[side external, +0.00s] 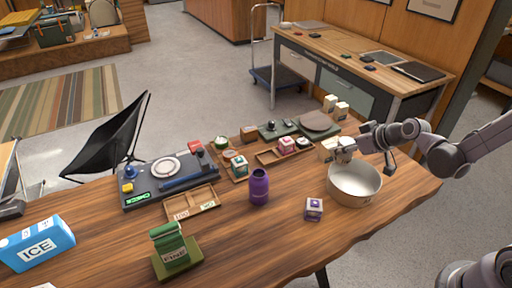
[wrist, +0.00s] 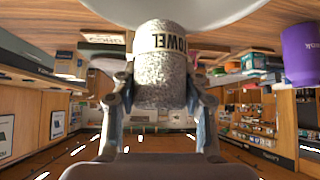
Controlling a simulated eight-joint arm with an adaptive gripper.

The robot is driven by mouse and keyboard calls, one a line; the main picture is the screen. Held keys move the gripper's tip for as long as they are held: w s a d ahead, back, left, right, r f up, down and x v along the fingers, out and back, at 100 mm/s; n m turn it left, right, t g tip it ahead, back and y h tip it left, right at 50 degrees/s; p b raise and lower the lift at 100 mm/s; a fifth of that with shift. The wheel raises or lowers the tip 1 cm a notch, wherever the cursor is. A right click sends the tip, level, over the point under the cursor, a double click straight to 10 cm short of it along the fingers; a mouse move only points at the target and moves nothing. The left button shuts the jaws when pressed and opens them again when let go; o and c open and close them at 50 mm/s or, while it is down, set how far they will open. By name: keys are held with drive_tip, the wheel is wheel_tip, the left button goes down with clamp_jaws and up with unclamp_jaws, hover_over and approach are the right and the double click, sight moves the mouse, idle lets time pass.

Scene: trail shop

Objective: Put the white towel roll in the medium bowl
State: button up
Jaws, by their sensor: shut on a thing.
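My gripper (wrist: 160,95) is shut on the white towel roll (wrist: 161,70), a speckled cylinder with a "TOWEL" label, one finger on each side. In the side view my gripper (side external: 350,143) and the roll (side external: 345,156) show at the far rim of the medium bowl (side external: 352,190). The bowl is a wide, pale metal bowl standing on the wooden table. The roll's lower end is near the rim; I cannot tell whether it is over the opening or just behind it. The bowl's pale side also fills the top of the wrist view (wrist: 215,10).
A small purple box (side external: 314,209) and a purple jar (side external: 259,187) stand left of the bowl. A wooden tray (side external: 268,158) with small boxes lies behind them.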

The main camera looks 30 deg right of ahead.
drive_tip(key=shift+f, duration=0.2)
drive_tip(key=o, duration=1.2)
drive_tip(key=shift+s+r, duration=0.2)
drive_tip(key=shift+r, duration=0.2)
drive_tip(key=shift+v, duration=5.7)
drive_tip(key=s+a, duration=0.2)
drive_tip(key=s+a+m+g, duration=0.1)
drive_tip(key=s+a, duration=0.1)
drive_tip(key=s+a+r+g+h, duration=0.1)
drive_tip(key=s, duration=0.2)
drive_tip(key=shift+s+a, duration=0.1)
drive_tip(key=shift+a, duration=0.3)
